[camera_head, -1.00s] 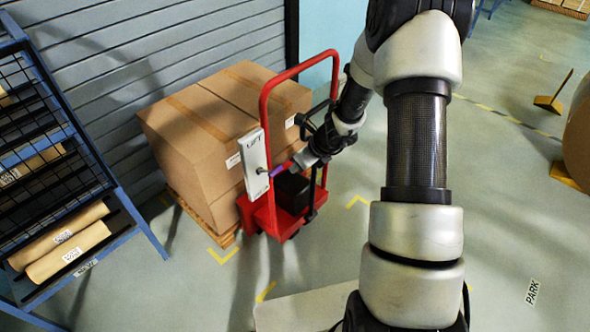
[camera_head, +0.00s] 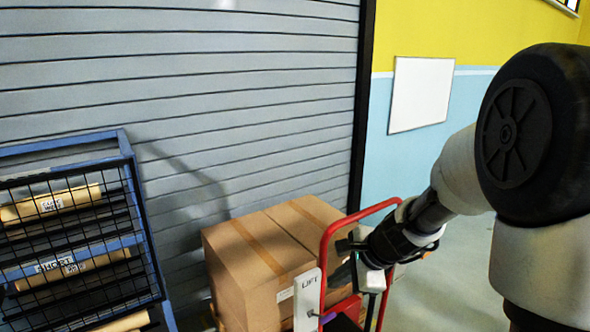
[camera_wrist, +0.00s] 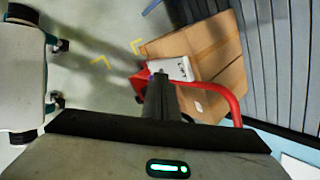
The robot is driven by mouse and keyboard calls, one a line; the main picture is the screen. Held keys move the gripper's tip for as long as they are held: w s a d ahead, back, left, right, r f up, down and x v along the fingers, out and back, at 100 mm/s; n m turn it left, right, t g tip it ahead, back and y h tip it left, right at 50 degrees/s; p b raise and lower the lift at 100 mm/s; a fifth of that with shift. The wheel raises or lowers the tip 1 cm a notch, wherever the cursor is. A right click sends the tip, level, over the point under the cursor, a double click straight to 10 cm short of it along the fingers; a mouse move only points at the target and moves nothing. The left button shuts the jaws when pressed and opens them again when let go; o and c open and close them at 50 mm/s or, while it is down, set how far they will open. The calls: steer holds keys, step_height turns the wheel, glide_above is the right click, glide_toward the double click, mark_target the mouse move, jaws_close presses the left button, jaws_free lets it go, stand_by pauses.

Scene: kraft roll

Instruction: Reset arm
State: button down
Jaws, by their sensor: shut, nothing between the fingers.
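My gripper (camera_wrist: 158,76) is shut and empty in the wrist view, its dark fingers pointing at the red pallet mover. In the head view my gripper (camera_head: 346,262) hangs beside the red handle (camera_head: 327,250), partly hidden by my wrist. A pale panel marked LIFT (camera_head: 307,300) is mounted on the mover, just left of the gripper. The same panel (camera_wrist: 181,68) is close beyond the fingertips in the wrist view. I cannot tell the exact gap between them.
Large cardboard boxes (camera_head: 262,262) stand behind the mover, before a grey shutter (camera_head: 250,80). A blue rack (camera_head: 128,165) holding kraft rolls (camera_head: 60,202) stands at left. A whiteboard (camera_head: 421,93) hangs on the wall. Open floor (camera_head: 440,285) lies right of the mover.

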steer(key=s+a+r+n+h, duration=0.1)
steer(key=s+r+n, duration=0.8)
steer(key=s+r, duration=0.15)
steer(key=s+d+r+n+h, duration=0.1)
steer(key=s+d+n, duration=0.1)
steer(key=s+n, duration=0.2)
steer(key=s+d+r+n+h, duration=0.2)
steer(key=s+d+n, duration=0.1)
steer(key=s, duration=0.6)
steer(key=shift+s+n, duration=0.3)
steer(key=shift+n, duration=0.4)
